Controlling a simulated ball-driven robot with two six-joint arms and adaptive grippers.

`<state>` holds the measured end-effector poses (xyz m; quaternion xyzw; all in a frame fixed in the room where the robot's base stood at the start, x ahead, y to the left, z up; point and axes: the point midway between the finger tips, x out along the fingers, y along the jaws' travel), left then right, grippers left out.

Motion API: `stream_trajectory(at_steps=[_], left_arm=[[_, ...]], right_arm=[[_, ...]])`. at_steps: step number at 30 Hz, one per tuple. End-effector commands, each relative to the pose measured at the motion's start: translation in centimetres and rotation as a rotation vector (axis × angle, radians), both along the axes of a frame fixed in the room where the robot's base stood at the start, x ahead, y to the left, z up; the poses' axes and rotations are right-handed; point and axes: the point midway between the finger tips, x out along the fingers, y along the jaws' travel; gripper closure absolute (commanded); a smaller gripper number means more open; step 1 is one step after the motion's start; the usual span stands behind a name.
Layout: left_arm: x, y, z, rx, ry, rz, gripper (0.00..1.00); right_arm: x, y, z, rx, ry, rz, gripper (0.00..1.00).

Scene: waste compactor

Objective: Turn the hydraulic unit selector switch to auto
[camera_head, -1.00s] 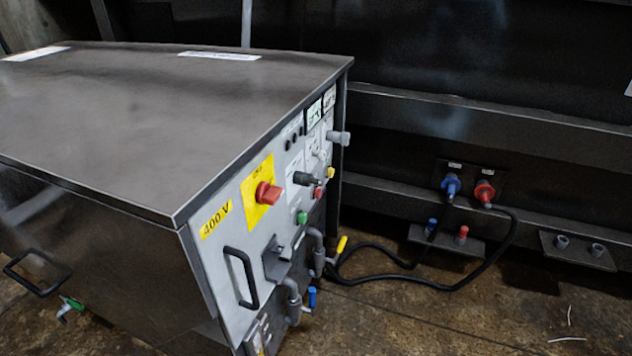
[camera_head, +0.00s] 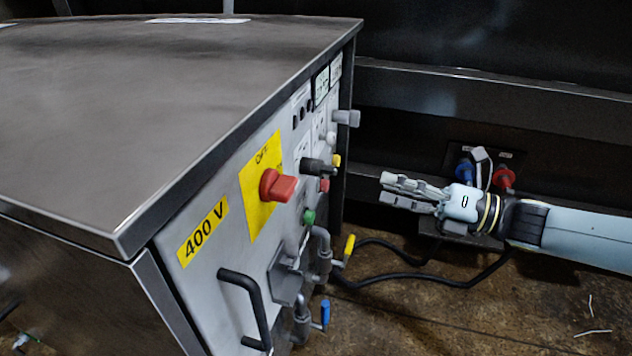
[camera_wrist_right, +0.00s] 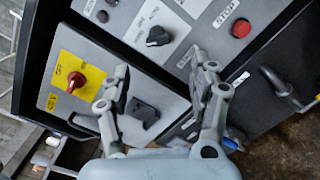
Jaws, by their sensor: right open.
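The hydraulic unit is a dark metal cabinet (camera_head: 150,110) with a grey control panel on its right-hand side. A black selector knob (camera_head: 318,166) sticks out of the panel beyond the red rotary switch (camera_head: 278,186) on its yellow plate. In the right wrist view, the black knob (camera_wrist_right: 158,36) sits on a white label, ahead of the fingers. My right gripper (camera_head: 384,188) is open and empty, to the right of the panel and apart from the knob. It also shows in the right wrist view (camera_wrist_right: 160,65). My left gripper is not in view.
Below the knob are a green button (camera_head: 309,217), pipes with a yellow-handled valve (camera_head: 349,246) and a blue-handled valve (camera_head: 325,312). A black handle (camera_head: 248,305) juts from the panel's near side. Black cables (camera_head: 420,275) run over the floor to blue and red connectors (camera_head: 504,179).

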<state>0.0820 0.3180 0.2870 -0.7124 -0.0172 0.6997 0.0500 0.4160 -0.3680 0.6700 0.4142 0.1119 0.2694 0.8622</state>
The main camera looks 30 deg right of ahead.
Motion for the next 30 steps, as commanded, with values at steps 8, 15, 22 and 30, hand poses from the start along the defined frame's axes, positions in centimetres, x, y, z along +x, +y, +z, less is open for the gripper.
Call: stream_trajectory(at_steps=[8,15,22,30], left_arm=[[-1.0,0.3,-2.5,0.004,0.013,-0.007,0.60],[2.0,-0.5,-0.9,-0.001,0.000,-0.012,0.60],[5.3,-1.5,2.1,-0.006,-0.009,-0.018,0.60],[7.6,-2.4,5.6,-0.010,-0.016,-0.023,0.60]], right_arm=[[0.7,0.0,0.0,-0.103,-0.034,0.119,0.38],[2.7,1.7,0.1,-0.099,-0.038,0.117,0.38],[5.3,3.9,-0.1,-0.099,-0.035,0.115,0.38],[7.9,6.1,0.1,-0.097,-0.035,0.115,0.38]])
